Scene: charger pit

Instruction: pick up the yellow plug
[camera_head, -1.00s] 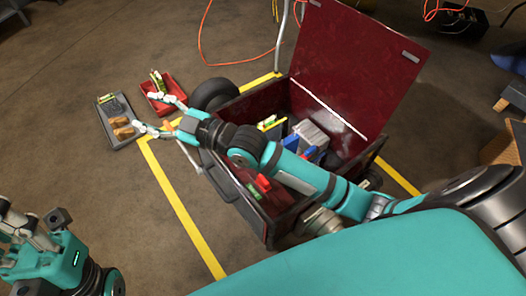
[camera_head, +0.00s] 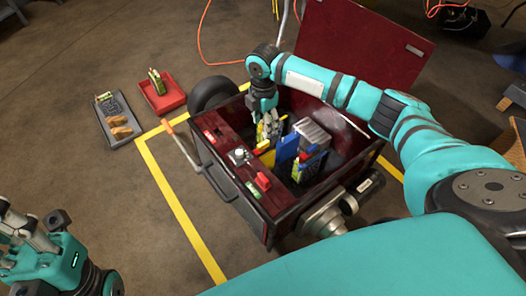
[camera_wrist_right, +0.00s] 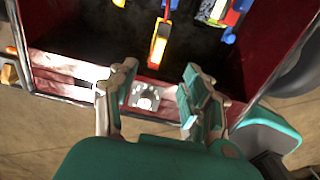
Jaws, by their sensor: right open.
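A yellow piece (camera_head: 268,158) stands inside the open dark red box, just below my right gripper; I cannot tell for sure that it is the yellow plug. In the right wrist view a yellow-orange piece with a red part (camera_wrist_right: 158,48) lies beyond the fingertips. My right gripper (camera_head: 270,127) points down over the box, open and apparently empty; in its wrist view the fingers (camera_wrist_right: 155,92) are spread, with a silver fitting (camera_wrist_right: 146,97) on the red rim behind the gap. My left gripper (camera_head: 38,228) is at the lower left, far from the box.
The box's raised lid (camera_head: 365,50) stands behind my right arm. Blue pieces (camera_head: 287,147) and a grey block (camera_head: 313,136) crowd the inside. A red tray (camera_head: 164,95) and a grey tray (camera_head: 117,132) lie on the floor at the left. Floor between them and my left gripper is clear.

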